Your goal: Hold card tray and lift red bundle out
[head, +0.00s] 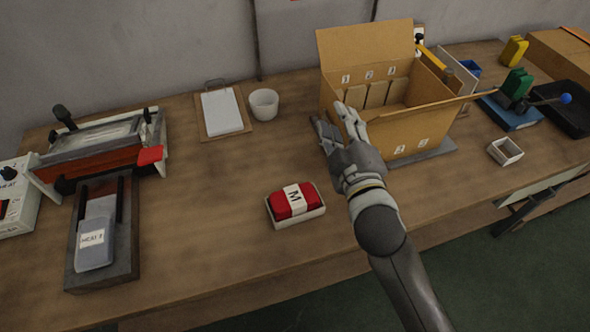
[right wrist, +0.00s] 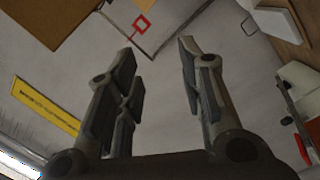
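The red bundle (head: 281,207) has a white band marked M around it. It sits in a small pale card tray (head: 301,219) in the middle of the table in the head view. My right gripper (head: 331,116) is beyond the tray and a little to its right, in front of the cardboard box, apart from the bundle. In the right wrist view the fingers (right wrist: 158,55) are spread with nothing between them. My left gripper is in neither view.
An open cardboard box (head: 415,128) with numbered dividers stands behind my right gripper. A white cup (head: 264,103) and clipboard (head: 222,112) lie behind the tray. A dark board (head: 122,245) and a red press (head: 95,163) are at left. The table around the tray is clear.

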